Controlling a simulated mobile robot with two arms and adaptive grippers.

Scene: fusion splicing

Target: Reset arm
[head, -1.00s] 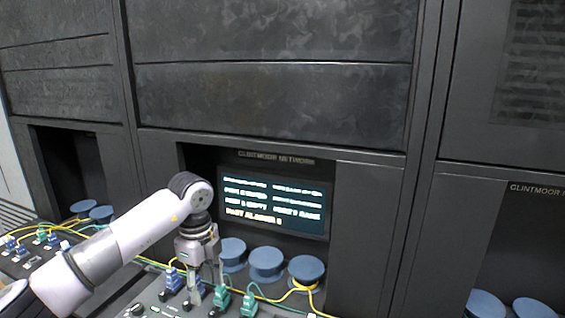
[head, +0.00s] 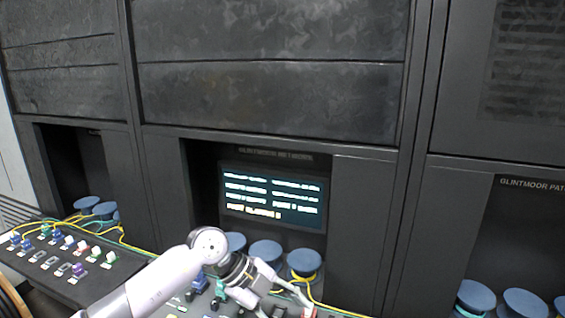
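My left arm comes in from the lower left. Its gripper (head: 284,304) is low over the console in front of the screen, tilted to the right. Its two fingers look spread apart, with nothing clearly held between them. The fingertips are near the bottom edge of the view, close to a small red connector (head: 308,312). I cannot tell whether they touch it. A green connector (head: 220,288) stands just left of the gripper. My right gripper is not in view.
A lit screen (head: 273,200) is in the cabinet recess. Blue spools (head: 304,262) stand below it, with yellow and green cables around them. At left, another console (head: 70,262) holds several connectors. More spools (head: 524,303) are at the lower right.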

